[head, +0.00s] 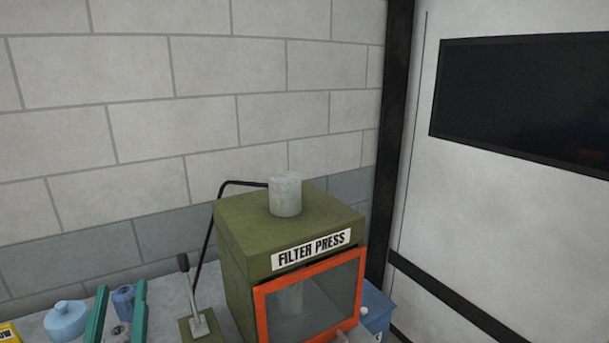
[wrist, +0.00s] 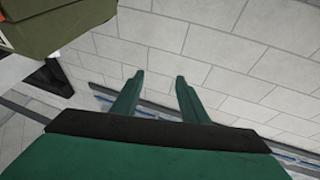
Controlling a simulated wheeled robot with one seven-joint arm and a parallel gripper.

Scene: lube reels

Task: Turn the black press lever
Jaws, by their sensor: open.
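The filter press (head: 240,262) is an olive box with an orange-framed glass door (head: 310,300) in the head view. A bent black bar (head: 208,236) rises along its left side and runs behind its top. A grey lever with a black grip (head: 184,264) stands slightly tilted on a small olive base left of the press. I cannot tell for sure which of these two is the press lever. My gripper (wrist: 153,98) is open and empty in the wrist view, its green fingers apart before a block wall. An olive box (wrist: 65,20) shows at that view's upper left.
A grey cylinder (head: 285,194) stands on top of the press. A blue box (head: 376,308) is right of the press. A dark panel (head: 520,100) is at right.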

